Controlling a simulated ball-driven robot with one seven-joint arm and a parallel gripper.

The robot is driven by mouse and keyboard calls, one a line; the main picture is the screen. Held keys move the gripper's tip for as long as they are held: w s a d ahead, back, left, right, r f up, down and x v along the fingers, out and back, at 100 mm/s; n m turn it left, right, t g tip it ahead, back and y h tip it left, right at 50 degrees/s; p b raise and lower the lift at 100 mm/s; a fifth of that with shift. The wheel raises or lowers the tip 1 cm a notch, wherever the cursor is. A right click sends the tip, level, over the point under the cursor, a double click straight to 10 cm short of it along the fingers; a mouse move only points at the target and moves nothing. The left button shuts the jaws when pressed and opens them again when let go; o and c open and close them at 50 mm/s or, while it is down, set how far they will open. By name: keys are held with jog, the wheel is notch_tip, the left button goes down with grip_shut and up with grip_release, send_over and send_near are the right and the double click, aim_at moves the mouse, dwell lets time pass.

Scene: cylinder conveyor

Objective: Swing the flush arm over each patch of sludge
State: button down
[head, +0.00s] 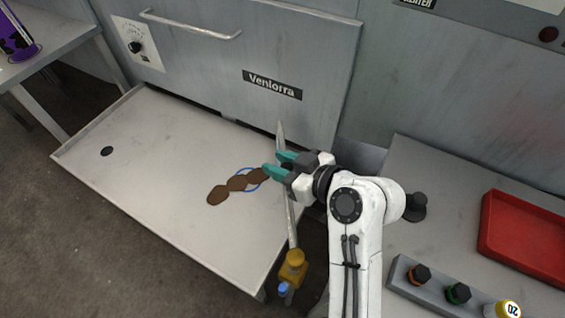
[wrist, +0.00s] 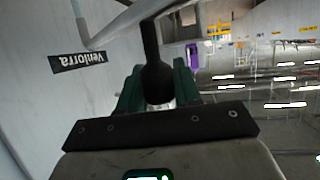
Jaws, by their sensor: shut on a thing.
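The flush arm (head: 292,222) is a pale tube that rises from a yellow fitting (head: 293,265) with a blue part at the tray's front right corner. My gripper (head: 277,166), with teal fingers, is shut on it. In the wrist view, a dark handle (wrist: 152,50) of the flush arm sits between the fingers (wrist: 158,90), with the pale tube (wrist: 120,24) beyond. Brown sludge patches (head: 217,195) lie in a joined row on the pale tray (head: 150,185), left of my gripper. A blue ring (head: 246,190) shows around part of the sludge. My fingers hide the area beside the row's right end.
A dark round hole (head: 107,151) is at the tray's left. The grey "Veniorra" machine (head: 200,75) stands behind. At right, a bench (head: 420,165) holds a red tray (head: 525,240), a button box (head: 440,290) and a yellow-white cylinder (head: 500,309).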

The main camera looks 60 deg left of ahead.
jog(key=c, duration=0.9)
grip_release()
jog(key=v, duration=1)
jog(key=shift+w+d+r, duration=0.1)
jog(key=shift+d+r, duration=0.05)
jog(key=shift+d, duration=0.25)
